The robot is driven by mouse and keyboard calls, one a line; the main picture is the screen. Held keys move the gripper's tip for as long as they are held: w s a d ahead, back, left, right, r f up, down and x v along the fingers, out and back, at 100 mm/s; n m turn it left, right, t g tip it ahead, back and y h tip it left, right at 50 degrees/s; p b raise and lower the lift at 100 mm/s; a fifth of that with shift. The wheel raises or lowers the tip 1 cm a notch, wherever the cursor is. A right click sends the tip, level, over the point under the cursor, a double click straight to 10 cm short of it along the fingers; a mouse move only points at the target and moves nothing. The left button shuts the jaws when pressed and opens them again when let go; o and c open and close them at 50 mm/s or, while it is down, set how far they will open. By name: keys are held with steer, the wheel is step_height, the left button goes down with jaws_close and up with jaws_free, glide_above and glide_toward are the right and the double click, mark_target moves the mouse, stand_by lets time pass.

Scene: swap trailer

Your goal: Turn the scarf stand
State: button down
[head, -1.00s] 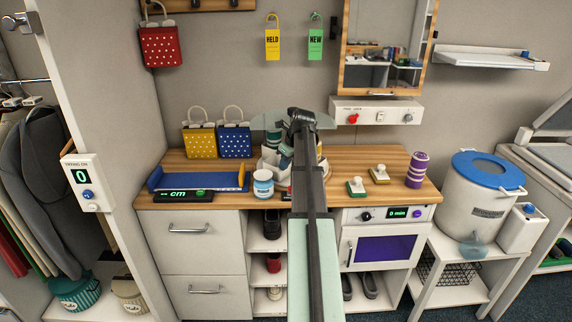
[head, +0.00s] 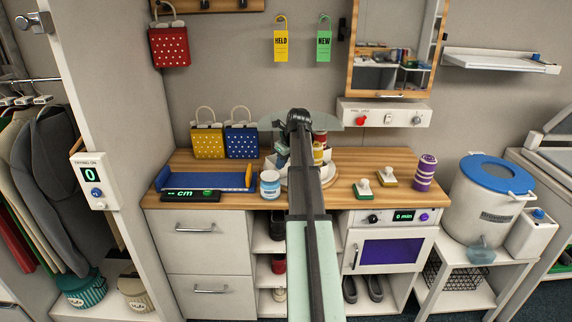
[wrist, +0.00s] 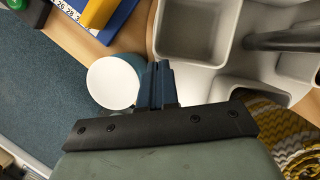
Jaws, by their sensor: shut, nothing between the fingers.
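The scarf stand (head: 270,163) is a pale, round, divided holder on the wooden counter, largely hidden behind my arm in the head view. A red roll (head: 320,137) and a yellow roll (head: 318,155) show in it right of my arm. In the wrist view the stand's empty square compartment (wrist: 195,30) lies just beyond my fingers, and a yellow-and-white knitted scarf (wrist: 272,125) lies at the right. My gripper (wrist: 157,80) is shut and empty, at the stand's rim beside a white-lidded jar (wrist: 113,83). Whether the fingers touch the stand or jar cannot be told.
The jar (head: 270,185) stands close left of the stand. A blue measuring tray (head: 205,180) is farther left, with yellow and blue bags (head: 240,140) behind. Two stamps (head: 363,188) and a purple striped roll (head: 425,172) are at right, with bare counter between.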

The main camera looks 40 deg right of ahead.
mark_target(270, 162)
steer(key=shift+w+a, duration=0.1)
steer(key=shift+w, duration=2.2)
steer(key=w+m+h, duration=0.1)
steer(key=m, duration=0.1)
steer(key=shift+w+m, duration=0.4)
steer(key=shift+w+d+m+h, duration=0.2)
steer(key=shift+w+m+h, duration=0.25)
steer(key=shift+m, duration=0.4)
steer(key=shift+w+d+m+h, duration=0.25)
steer(key=shift+w+m, duration=0.25)
steer(key=shift+m, duration=0.35)
